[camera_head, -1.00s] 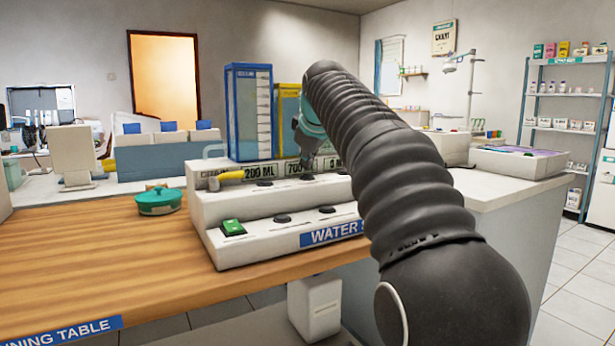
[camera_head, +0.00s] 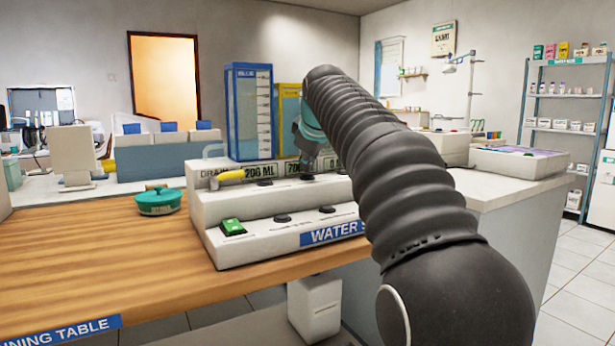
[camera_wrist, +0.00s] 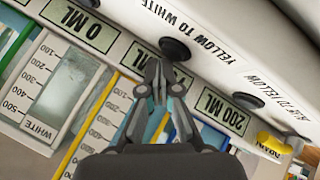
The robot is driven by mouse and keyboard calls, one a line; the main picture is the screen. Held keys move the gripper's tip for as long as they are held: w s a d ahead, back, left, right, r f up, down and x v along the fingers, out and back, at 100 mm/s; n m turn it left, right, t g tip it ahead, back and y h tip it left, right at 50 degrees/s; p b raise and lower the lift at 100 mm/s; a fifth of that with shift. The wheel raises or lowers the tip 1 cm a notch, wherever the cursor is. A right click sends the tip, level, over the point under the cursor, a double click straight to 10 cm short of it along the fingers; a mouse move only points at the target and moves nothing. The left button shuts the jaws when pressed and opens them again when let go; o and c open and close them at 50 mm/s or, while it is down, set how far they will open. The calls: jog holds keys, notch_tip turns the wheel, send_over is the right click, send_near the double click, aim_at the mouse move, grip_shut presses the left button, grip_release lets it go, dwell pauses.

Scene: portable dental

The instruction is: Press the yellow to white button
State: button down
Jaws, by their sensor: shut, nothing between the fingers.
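The yellow to white button (camera_wrist: 174,49) is a round black knob beside its printed label on a white ledge in the wrist view. My gripper (camera_wrist: 158,76) is shut and empty, its fingertips just short of the button in the picture. I cannot tell whether they touch it. In the head view my gripper (camera_head: 306,160) is partly hidden by my arm, above the upper ledge of the white water station (camera_head: 225,207).
The blue to yellow button (camera_wrist: 248,100) lies to the right in the wrist view. The tall blue tank (camera_head: 249,112) and yellow tank (camera_head: 287,120) stand behind. A green switch (camera_head: 232,227) is on the lower ledge. A teal pot (camera_head: 159,202) stands left.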

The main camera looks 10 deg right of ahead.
aim_at(308, 176)
jog(key=shift+f, duration=0.5)
dwell(0.6)
jog(key=shift+r, duration=0.1)
jog(key=shift+r+p, duration=0.7)
jog(key=shift+r, duration=0.1)
notch_tip(308, 176, up, 5)
jog(key=p, duration=0.5)
